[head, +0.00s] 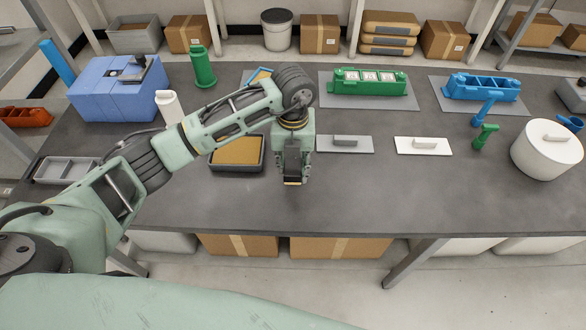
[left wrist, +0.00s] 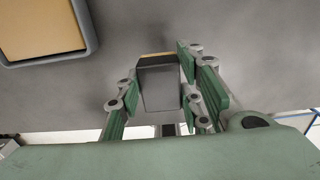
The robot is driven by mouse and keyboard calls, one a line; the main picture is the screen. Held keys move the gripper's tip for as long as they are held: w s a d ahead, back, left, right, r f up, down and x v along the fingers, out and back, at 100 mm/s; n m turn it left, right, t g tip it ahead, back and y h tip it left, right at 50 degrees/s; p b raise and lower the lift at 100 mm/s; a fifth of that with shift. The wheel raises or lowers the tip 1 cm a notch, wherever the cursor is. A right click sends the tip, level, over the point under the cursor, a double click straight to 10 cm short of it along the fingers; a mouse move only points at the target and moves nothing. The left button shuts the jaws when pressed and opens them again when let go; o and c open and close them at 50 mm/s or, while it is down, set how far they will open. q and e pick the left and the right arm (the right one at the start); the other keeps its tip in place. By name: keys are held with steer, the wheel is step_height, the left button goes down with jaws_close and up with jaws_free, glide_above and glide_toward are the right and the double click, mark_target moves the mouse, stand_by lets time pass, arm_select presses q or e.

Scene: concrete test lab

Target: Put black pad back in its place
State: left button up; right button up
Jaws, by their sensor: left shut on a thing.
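My left gripper (head: 293,180) points down over the front middle of the table and is shut on the black pad (left wrist: 160,88). The pad is a dark block with a thin yellow-tan edge, and it sits between the green-padded fingers in the left wrist view (left wrist: 165,95). In the head view the fingers hide part of it, and I cannot tell whether it touches the table. A dark tray with a tan surface (head: 237,151) lies just left of the gripper; it also shows in the left wrist view (left wrist: 42,28). My right gripper is not in view.
A grey float (head: 357,150) and a white float (head: 423,147) lie right of the gripper. Behind them are a green holder (head: 345,88) and a blue holder (head: 484,86) on grey mats. A white lidded pot (head: 545,152) stands far right. The front right tabletop (head: 400,195) is clear.

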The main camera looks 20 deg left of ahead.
mark_target(293, 173)
arm_select(q)
step_height(293, 173, down, 3)
steer(key=shift+f+p, duration=0.2)
steer(key=shift+p, duration=0.45)
steer(key=shift+f, duration=0.35)
steer(key=shift+f, duration=0.15)
steer(key=o, duration=1)
